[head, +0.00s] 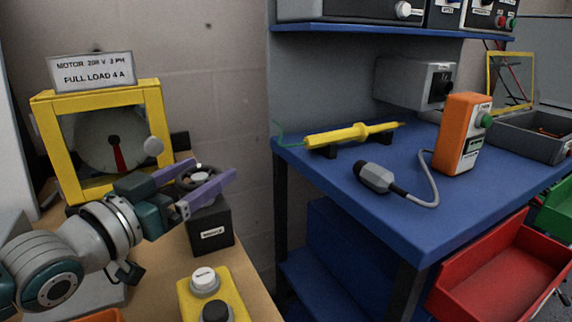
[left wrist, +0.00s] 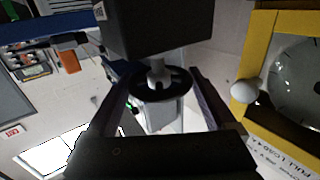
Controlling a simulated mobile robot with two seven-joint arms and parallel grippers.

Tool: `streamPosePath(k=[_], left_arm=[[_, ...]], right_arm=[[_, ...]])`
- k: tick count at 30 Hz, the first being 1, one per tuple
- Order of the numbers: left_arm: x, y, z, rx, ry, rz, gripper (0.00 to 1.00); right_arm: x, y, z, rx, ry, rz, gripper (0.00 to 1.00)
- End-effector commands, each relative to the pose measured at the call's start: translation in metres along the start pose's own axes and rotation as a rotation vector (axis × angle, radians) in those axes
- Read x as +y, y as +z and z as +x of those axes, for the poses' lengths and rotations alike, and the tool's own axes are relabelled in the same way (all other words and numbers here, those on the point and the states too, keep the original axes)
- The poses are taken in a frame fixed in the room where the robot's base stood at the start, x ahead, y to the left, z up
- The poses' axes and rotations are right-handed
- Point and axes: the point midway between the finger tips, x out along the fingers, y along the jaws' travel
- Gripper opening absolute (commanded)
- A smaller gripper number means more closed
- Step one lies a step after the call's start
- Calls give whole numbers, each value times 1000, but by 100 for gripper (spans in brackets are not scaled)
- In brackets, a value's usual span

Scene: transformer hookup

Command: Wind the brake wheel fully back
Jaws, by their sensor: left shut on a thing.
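The brake wheel is a dark round handwheel (head: 197,178) on top of a black box (head: 212,228) with a white label, on the wooden bench at the left. My left gripper (head: 205,185) has its two purple fingers on either side of the wheel, shut on it. In the left wrist view the wheel (left wrist: 160,84) sits between the fingers, with its pale hub and the black box beyond. Part of the wheel is hidden by the fingers in the head view. My right gripper is in neither view.
A yellow-framed dial (head: 110,143) with a red pointer stands behind my left wrist, close to it. A yellow button box (head: 233,298) stands in front of the black box. The blue table (head: 330,190) at the right holds a yellow probe (head: 350,135) and an orange tester (head: 455,130).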

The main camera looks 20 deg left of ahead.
Motion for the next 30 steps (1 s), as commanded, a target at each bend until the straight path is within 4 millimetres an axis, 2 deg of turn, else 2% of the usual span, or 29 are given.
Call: streamPosePath(k=[1, 6, 20, 21, 24, 30], left_arm=[[1, -5, 0, 1, -28, -7, 33], [1, -4, 0, 2, -114, -7, 33], [0, -1, 0, 0, -158, 1, 33], [0, -1, 0, -1, -158, 2, 92], [0, -1, 0, -1, -158, 1, 100], [0, 0, 0, -2, -157, 1, 100]], right_arm=[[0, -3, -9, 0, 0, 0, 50], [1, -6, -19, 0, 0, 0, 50], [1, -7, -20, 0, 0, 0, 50], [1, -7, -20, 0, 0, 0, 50], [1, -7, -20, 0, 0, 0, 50], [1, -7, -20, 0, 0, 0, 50]])
